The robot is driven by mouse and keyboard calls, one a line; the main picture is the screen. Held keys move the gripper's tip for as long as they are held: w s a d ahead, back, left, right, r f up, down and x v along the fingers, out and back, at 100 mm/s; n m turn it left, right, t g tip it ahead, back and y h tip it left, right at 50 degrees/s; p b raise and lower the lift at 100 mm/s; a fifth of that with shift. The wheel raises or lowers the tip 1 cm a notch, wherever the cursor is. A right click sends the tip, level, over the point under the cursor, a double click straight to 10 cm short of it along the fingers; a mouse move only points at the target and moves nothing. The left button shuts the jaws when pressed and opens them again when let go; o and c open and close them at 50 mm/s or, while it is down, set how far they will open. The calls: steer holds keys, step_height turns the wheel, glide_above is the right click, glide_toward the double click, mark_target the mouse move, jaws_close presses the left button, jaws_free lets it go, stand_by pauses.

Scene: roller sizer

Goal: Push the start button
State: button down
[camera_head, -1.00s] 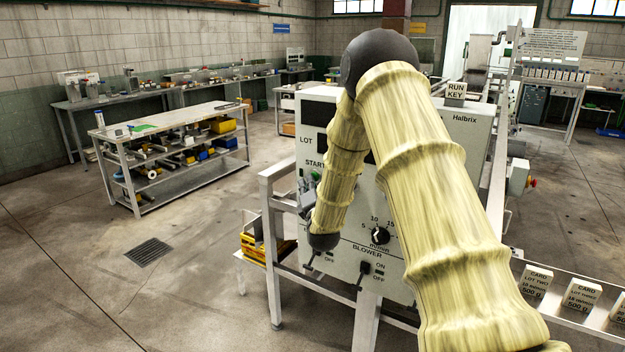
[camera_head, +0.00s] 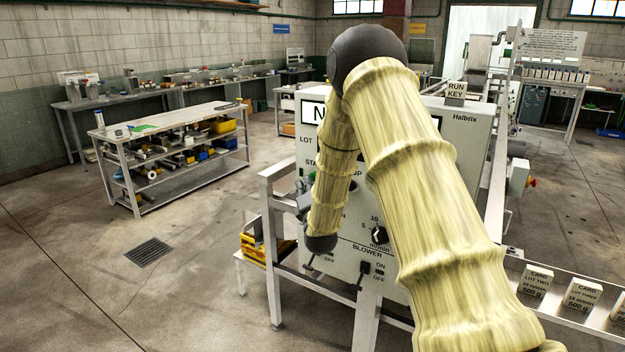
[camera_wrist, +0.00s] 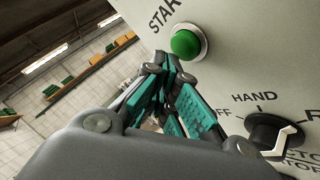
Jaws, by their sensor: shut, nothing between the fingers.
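The green start button (camera_wrist: 187,42) is round with a pale collar, on the machine's light grey panel (camera_wrist: 235,55), under lettering that begins "STAR". My gripper (camera_wrist: 163,66) is shut and empty. Its fingertips are just below and left of the button in the wrist view, close to the panel; I cannot tell whether they touch it. In the head view my gripper (camera_head: 304,194) is a small dark shape at the panel's left edge, mostly behind my arm.
A black selector knob (camera_wrist: 272,135) marked HAND sits right of my gripper. In the head view, a dial (camera_head: 379,235) and a blower switch (camera_head: 365,268) are lower on the panel. A rail frame (camera_head: 272,250) stands at the machine's left. Open floor lies further left.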

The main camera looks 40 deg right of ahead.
stand_by(0.3)
steer(key=a, duration=0.1)
steer(key=s+a, duration=0.1)
steer(key=a, duration=0.1)
steer(key=s+a, duration=0.1)
steer(key=shift+a+b, duration=0.3)
steer(key=shift+a, duration=0.1)
stand_by(0.8)
